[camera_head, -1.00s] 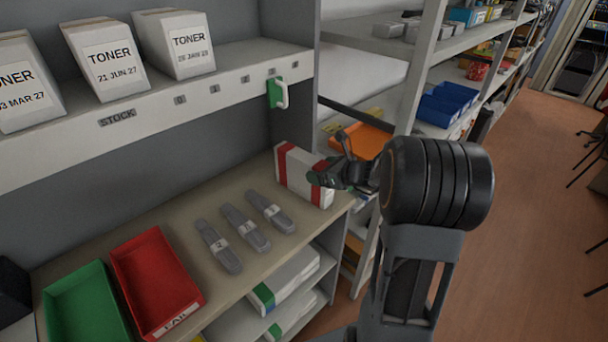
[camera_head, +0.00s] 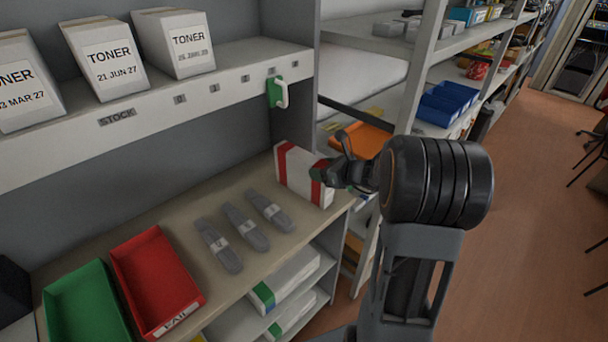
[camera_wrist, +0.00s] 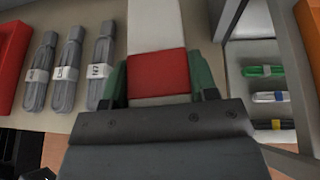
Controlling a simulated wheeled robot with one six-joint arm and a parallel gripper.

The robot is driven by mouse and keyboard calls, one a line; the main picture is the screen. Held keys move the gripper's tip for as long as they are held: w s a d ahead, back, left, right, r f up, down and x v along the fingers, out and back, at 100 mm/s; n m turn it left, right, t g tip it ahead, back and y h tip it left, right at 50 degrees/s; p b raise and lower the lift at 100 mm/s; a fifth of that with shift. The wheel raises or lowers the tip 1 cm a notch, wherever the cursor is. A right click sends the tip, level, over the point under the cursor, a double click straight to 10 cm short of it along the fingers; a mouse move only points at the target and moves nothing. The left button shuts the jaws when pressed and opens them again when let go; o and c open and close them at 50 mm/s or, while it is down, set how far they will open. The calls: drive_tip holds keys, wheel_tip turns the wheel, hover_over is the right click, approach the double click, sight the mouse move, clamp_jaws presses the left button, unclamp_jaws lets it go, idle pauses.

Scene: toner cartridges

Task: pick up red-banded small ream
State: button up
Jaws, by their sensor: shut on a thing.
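The red-banded small ream (camera_head: 299,174) is a white pack with red bands, standing on the counter at its right end, against the side panel. My gripper (camera_head: 322,178) is at the ream's right end in the head view. In the wrist view, the green-tipped jaws of my gripper (camera_wrist: 158,82) are shut on the ream, one on each side of its red band (camera_wrist: 157,73). The ream's white top (camera_wrist: 155,25) runs away from the jaws. Whether its underside touches the counter is hard to tell.
Several grey cable bundles (camera_head: 244,227) lie left of the ream. A red tray (camera_head: 158,282) and a green tray (camera_head: 85,308) stand further left. Toner boxes (camera_head: 106,60) sit on the shelf above. Shelving uprights stand close on the right.

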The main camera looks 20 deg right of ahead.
clamp_jaws()
drive_tip(key=shift+r, duration=0.15)
drive_tip(key=shift+r, duration=0.15)
